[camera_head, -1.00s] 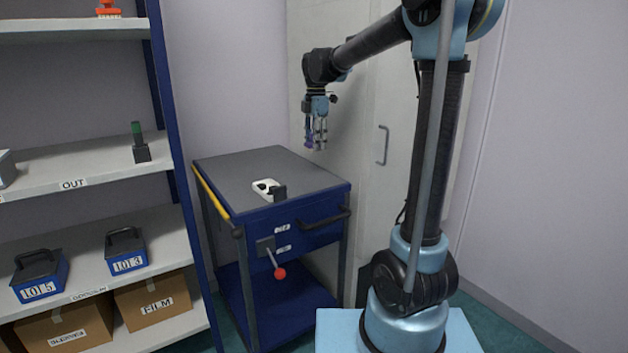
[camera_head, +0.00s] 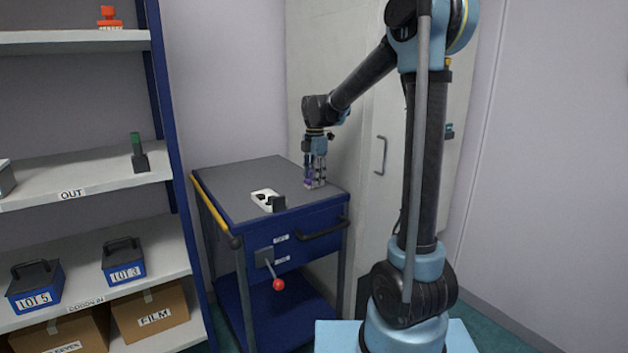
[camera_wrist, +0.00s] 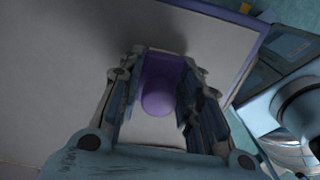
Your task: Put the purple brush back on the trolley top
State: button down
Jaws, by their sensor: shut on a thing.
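My gripper (camera_head: 316,184) points down over the right part of the trolley top (camera_head: 243,180). It is shut on the purple brush (camera_wrist: 160,92), whose rounded purple handle shows between the two fingers in the wrist view. In the head view only a small purple patch of the brush (camera_head: 308,176) shows between the fingers. The brush's lower end is at or just above the grey surface; I cannot tell whether it touches. The fingers hide most of the brush.
A white holder with dark parts (camera_head: 266,199) sits at the trolley's front edge, left of my gripper. A red-knobbed lever (camera_head: 277,284) sticks out below. A shelf rack (camera_head: 80,180) stands left, a door (camera_head: 350,130) behind. The back of the top is clear.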

jog(key=shift+f, duration=0.2)
jog(key=c, duration=1.2)
grip_release()
jog(key=shift+o, duration=0.2)
jog(key=shift+r, duration=0.1)
